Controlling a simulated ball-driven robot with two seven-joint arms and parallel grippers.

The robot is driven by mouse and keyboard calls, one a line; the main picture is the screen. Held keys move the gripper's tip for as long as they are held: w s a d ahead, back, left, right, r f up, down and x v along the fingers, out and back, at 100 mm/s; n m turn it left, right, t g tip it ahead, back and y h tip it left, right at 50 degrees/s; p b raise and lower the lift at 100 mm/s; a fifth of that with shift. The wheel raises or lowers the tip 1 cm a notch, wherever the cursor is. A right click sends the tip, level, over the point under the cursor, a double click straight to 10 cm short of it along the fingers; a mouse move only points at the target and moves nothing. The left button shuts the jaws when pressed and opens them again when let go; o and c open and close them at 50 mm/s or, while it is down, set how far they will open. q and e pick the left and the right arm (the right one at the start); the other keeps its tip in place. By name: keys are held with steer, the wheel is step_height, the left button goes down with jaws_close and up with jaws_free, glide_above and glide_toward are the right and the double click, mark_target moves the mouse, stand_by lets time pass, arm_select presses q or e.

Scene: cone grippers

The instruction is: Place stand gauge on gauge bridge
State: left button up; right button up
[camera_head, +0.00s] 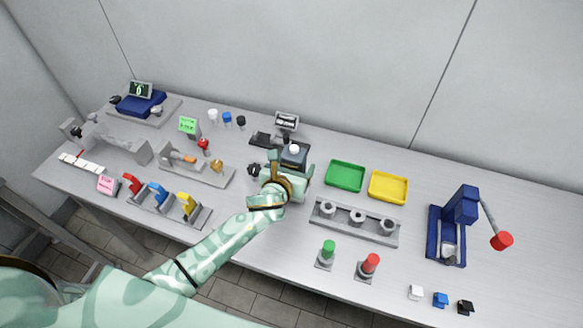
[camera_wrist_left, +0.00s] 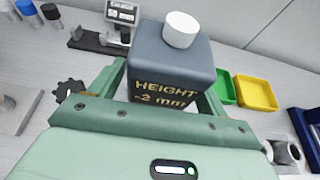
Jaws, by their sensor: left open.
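A dark blue-grey block with a white round knob, probably the stand gauge (camera_head: 294,155), stands mid-table. In the left wrist view this block (camera_wrist_left: 168,62) carries the lettering "HEIGHT" and "2 mm". My left gripper (camera_head: 288,175) is open at the block, with one finger on each side of its near part. The wrist view also shows my left gripper (camera_wrist_left: 158,98) around it; any contact is unclear. My right gripper is out of view.
A dark rail with a small display (camera_head: 287,121) stands just behind the block, and a black gear-like knob (camera_head: 254,170) is left of it. Green (camera_head: 345,176) and yellow (camera_head: 388,187) trays lie to the right. Coloured clamps (camera_head: 158,192) line the front left.

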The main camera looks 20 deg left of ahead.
arm_select(q)
steer(key=p+v, duration=0.3)
steer(key=v, duration=0.9)
steer(key=shift+r, duration=0.1)
stand_by(0.6)
